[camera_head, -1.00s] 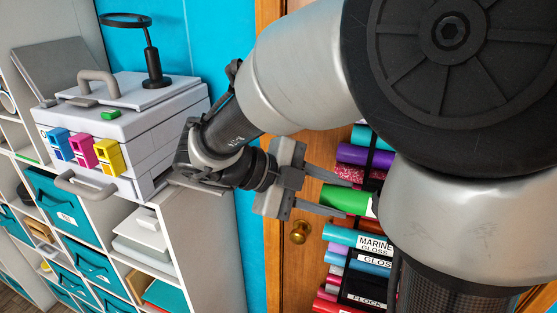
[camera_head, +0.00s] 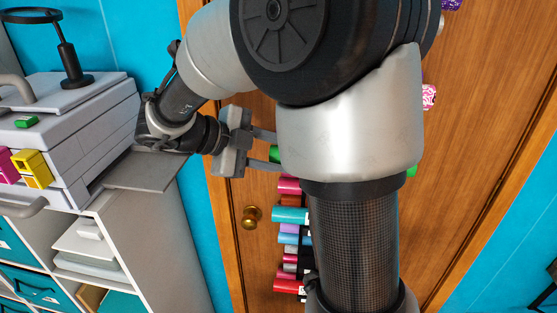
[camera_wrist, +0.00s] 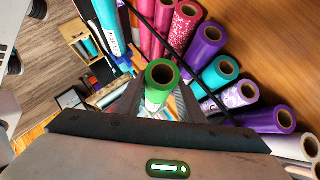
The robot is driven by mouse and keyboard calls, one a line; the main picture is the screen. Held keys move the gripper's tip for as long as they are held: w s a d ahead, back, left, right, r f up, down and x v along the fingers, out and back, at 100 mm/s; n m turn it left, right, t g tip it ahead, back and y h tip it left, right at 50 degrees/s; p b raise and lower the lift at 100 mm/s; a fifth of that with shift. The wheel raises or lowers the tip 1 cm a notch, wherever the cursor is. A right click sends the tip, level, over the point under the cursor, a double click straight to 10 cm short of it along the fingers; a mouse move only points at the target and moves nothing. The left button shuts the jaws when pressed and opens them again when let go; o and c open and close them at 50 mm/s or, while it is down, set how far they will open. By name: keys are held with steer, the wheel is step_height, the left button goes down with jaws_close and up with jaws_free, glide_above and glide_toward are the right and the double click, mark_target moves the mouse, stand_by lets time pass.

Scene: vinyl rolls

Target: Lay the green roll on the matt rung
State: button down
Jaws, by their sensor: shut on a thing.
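The green roll (camera_wrist: 158,92) is end-on in the wrist view, with its open cardboard core towards the camera. It sits between the two fingers of my gripper (camera_wrist: 160,98), which is shut on it. In the head view, my gripper (camera_head: 272,151) is level at the door, and a bit of the green roll (camera_head: 275,154) shows between its fingers. My own arm hides the middle of the roll; a green end shows right of it. The matt rung cannot be made out; no matt label is readable now.
A rack of several coloured rolls hangs on the wooden door (camera_head: 480,130), including a teal roll (camera_head: 290,215) below my gripper and a purple roll (camera_wrist: 206,40). A brass knob (camera_head: 251,216) is at the door's left. A grey printer (camera_head: 95,125) stands on white shelving at left.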

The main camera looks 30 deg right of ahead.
steer(key=shift+w+d, duration=0.4)
steer(key=shift+w, duration=0.2)
steer(key=shift+w+d+f, duration=0.15)
steer(key=shift+w, duration=0.05)
steer(key=shift+f+b, duration=0.35)
steer(key=shift+f, duration=0.65)
steer(key=c, duration=1.1)
jaws_free()
